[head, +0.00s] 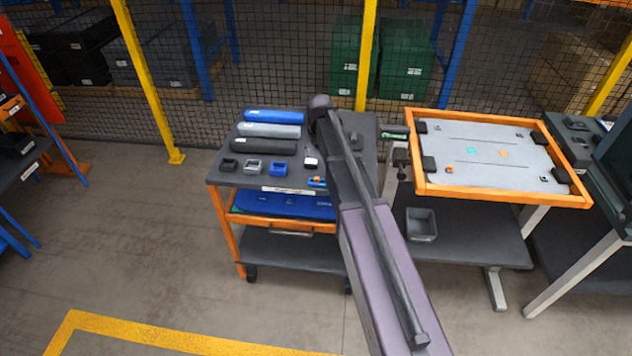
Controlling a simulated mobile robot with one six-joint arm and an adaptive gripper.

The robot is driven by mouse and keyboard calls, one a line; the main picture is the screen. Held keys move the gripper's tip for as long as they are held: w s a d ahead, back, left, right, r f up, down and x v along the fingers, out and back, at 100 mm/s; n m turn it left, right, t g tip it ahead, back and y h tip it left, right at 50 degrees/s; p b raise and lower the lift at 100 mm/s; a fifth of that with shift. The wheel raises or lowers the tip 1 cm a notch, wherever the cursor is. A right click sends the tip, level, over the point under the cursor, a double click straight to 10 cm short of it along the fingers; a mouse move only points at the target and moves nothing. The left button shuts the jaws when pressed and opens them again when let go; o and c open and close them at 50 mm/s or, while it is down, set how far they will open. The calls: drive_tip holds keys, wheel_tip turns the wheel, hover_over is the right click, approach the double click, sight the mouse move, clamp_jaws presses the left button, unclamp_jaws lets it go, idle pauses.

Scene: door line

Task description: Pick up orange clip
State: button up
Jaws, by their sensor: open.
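A small orange piece (314,184) lies with blue bits at the front right of the cart's dark top, right beside my arm in the picture. It may be the orange clip, but it is too small to tell, and my arm may cover part of it. Another small orange piece (504,153) lies on the grey panel of the orange-framed table, near a teal piece (471,150). My arm reaches over the right part of the cart. My gripper cannot be made out; the arm hides it.
The cart (222,180) holds blue, grey and black rolls at the back and several small blocks in front. The orange-framed table (500,194) stands to the right, with a grey bin (421,224) on its lower shelf. A mesh fence is behind. The floor at front left is clear.

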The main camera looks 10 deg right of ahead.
drive_tip(key=b, duration=0.8)
hover_over(317, 177)
drive_tip(key=shift+s+a+f, duration=0.1)
drive_tip(key=shift+s+f, duration=0.05)
drive_tip(key=shift+f, duration=1.85)
drive_tip(key=shift+s+a+f, duration=0.1)
drive_tip(key=shift+s+f, duration=0.05)
drive_tip(key=shift+f, duration=1.85)
drive_tip(key=shift+w+d+f+b, duration=0.1)
drive_tip(key=shift+f+b, duration=1.1)
drive_tip(key=shift+f, duration=0.1)
drive_tip(key=shift+w+d+f+b, duration=0.1)
drive_tip(key=shift+f+b, duration=1.05)
drive_tip(key=shift+f, duration=0.15)
drive_tip(key=c, duration=0.8)
